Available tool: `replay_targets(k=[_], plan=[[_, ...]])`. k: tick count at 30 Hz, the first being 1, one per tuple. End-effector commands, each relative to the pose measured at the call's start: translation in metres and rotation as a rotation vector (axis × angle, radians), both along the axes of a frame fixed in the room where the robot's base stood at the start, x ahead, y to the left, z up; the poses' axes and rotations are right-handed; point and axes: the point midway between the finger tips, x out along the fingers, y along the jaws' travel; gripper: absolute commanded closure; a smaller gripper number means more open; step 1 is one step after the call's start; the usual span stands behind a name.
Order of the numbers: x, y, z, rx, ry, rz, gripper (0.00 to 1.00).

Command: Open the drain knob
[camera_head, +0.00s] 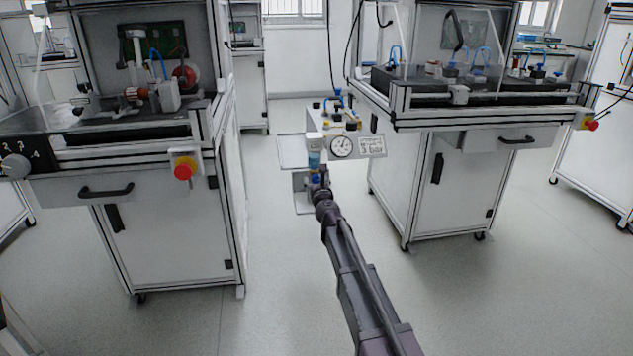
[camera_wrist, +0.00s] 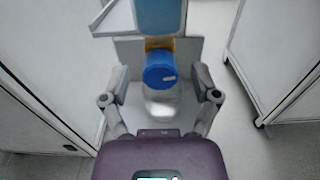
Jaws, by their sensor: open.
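The drain knob is a blue round knob (camera_wrist: 160,70) in the middle of the wrist view, under a light blue cylinder (camera_wrist: 160,16) with a yellowish part between them. In the head view the blue knob (camera_head: 316,179) shows small, just beyond my gripper's end. My gripper (camera_wrist: 160,98) is open, with one finger on each side of the knob. I see a gap between each finger and the knob, and cannot tell the exact depth. My gripper (camera_head: 319,184) partly hides the knob in the head view.
A pressure gauge (camera_head: 341,147) and a "3 bar" label (camera_head: 371,146) sit beside the knob's unit. A workbench (camera_head: 170,240) with a red emergency button (camera_head: 183,171) stands left, another workbench (camera_head: 430,180) right.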

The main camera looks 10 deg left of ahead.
Motion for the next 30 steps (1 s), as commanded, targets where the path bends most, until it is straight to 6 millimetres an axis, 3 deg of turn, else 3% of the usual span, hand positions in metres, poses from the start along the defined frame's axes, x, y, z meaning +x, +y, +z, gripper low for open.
replay_targets(k=[7, 15, 30], plan=[[-0.0001, -0.0001, 0.0, 0.0, 0.0, 0.0, 0.21], [0.0, 0.0, 0.0, 0.0, 0.0, 0.0, 1.0], [0.0005, 0.0004, 0.0, -0.066, -0.019, 0.0, 1.0]])
